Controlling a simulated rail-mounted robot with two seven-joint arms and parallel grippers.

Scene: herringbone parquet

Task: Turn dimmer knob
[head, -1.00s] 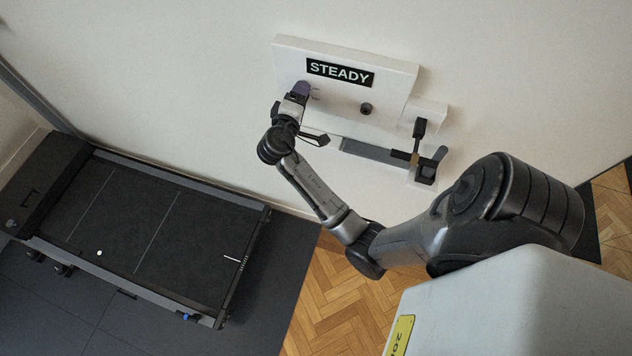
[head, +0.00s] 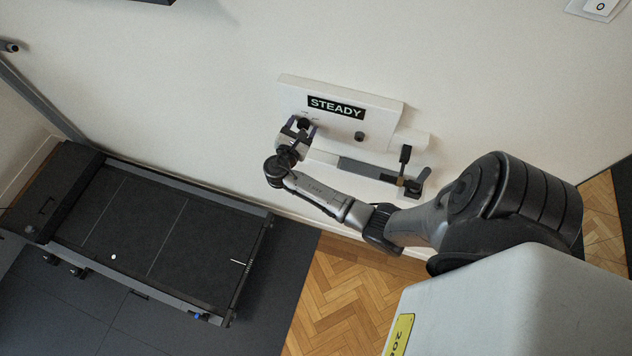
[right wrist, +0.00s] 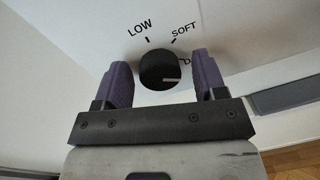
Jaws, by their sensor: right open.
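A black round dimmer knob (right wrist: 159,68) with a white pointer line sits between the purple fingers of my right gripper in the right wrist view. The pointer faces right, near a label starting with "D" that is partly hidden; "LOW" and "SOFT" are printed above the knob. Narrow gaps show between the knob and both fingers. In the head view my right gripper (head: 299,127) is open around the knob (head: 304,122) at the left end of a white wall panel (head: 380,108). A black sign on the panel reads "STEADY" (head: 336,107). My left gripper is out of view.
A second dark knob (head: 359,136) projects from the panel to the right. Below it are a grey bar (head: 372,170) and a black lever fixture (head: 404,165). A treadmill (head: 140,232) stands at left. A wall switch (head: 600,6) is at top right.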

